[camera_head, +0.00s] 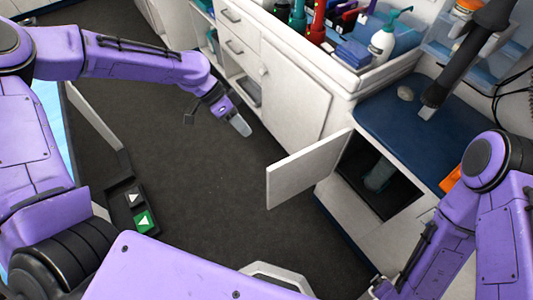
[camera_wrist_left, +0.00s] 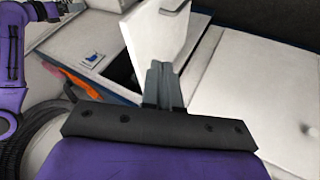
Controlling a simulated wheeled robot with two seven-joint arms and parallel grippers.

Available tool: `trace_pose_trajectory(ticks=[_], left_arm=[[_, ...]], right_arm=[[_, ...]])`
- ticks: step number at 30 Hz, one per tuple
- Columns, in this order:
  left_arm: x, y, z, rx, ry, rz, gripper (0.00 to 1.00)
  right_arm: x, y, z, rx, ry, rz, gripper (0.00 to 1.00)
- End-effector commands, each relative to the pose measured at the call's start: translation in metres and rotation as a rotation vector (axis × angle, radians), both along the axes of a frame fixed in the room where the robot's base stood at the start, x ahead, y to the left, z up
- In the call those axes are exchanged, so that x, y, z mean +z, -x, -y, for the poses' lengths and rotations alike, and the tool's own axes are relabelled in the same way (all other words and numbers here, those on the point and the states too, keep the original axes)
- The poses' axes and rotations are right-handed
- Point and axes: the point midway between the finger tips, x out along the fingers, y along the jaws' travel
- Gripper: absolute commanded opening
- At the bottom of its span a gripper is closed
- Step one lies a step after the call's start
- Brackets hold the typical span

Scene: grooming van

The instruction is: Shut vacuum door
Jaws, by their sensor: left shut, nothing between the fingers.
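The vacuum door (camera_head: 308,168) is a white panel that stands open, swung out from a low white cabinet at the right of the head view. Behind it the dark compartment (camera_head: 400,193) is exposed, with a grey-green object (camera_head: 380,174) inside. My left gripper (camera_head: 240,123) is shut and empty, up and to the left of the door's free edge, apart from it in the head view. In the left wrist view the closed fingers (camera_wrist_left: 163,84) point toward the door (camera_wrist_left: 155,36); the gap is hard to judge there.
White drawers and a cupboard door (camera_head: 290,92) stand behind my left gripper. A blue counter (camera_head: 400,120) tops the vacuum cabinet, with a dark nozzle (camera_head: 433,95) above it. A tray of bottles (camera_head: 350,55) sits behind. Dark floor (camera_head: 215,185) is clear before the door.

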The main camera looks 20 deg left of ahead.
Motion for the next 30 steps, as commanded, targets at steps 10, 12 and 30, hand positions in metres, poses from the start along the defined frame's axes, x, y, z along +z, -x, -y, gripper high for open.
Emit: trace_pose_trajectory(ticks=[10, 12, 30], left_arm=[[-0.062, 0.005, 0.045, 0.001, -0.002, -0.007, 0.0], [-0.073, 0.006, 0.054, 0.0, -0.001, -0.008, 0.0], [-0.069, 0.031, 0.081, 0.004, 0.0, -0.003, 0.0]], right_arm=[[-0.005, 0.0, 0.0, 0.0, 0.0, 0.0, 1.0], [-0.005, 0.0, 0.0, 0.0, 0.0, 0.0, 1.0], [0.004, 0.0, 0.0, 0.0, 0.0, 0.0, 1.0]])
